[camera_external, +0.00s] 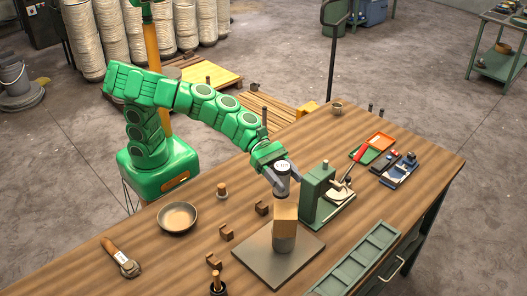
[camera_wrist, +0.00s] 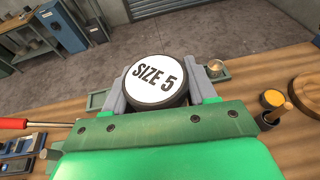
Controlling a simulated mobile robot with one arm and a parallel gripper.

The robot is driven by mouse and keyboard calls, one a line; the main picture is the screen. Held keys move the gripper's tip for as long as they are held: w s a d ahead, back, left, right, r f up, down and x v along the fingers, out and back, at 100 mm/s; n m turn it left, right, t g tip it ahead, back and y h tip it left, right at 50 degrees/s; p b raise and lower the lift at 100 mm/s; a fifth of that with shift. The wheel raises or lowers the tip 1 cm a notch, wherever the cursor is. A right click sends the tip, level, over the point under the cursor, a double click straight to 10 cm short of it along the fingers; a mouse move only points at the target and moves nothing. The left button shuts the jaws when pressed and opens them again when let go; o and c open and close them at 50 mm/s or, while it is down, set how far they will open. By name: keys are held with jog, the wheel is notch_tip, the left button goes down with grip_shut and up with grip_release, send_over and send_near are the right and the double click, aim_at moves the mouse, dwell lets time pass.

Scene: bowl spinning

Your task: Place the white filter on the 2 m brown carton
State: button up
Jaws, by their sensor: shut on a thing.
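The white filter, a round piece with a white face reading "SIZE 5" and a dark rim, is between the fingers of my gripper (camera_external: 281,184). The filter's face shows in the external view (camera_external: 282,166) and in the wrist view (camera_wrist: 157,80). The gripper's grey fingers press on both its sides. No "2 m" marking is readable. I cannot tell whether the filter touches the block or hangs just above it.
The cylinder stands on a metal plate (camera_external: 250,258) on the wooden table. A green press-like device (camera_external: 318,195) stands close on the right. A metal bowl (camera_external: 177,217), a brush-like tool (camera_external: 123,258) and small brown blocks (camera_external: 226,233) lie left. A green tray (camera_external: 360,262) lies in front.

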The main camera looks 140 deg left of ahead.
aim_at(288, 192)
jog(key=shift+w+f, duration=0.9)
jog(key=shift+f, duration=0.2)
jog(key=shift+w+f, duration=0.15)
jog(key=shift+f, duration=1.5)
jog(key=shift+f, duration=0.15)
jog(key=o, duration=1.1)
jog(key=shift+r, duration=0.2)
jog(key=shift+s+a+r, duration=0.1)
jog(key=shift+s+r, duration=0.15)
jog(key=shift+s, duration=0.4)
jog(key=v, duration=1)
jog(key=shift+s, duration=0.3)
jog(key=shift+a+r, duration=0.1)
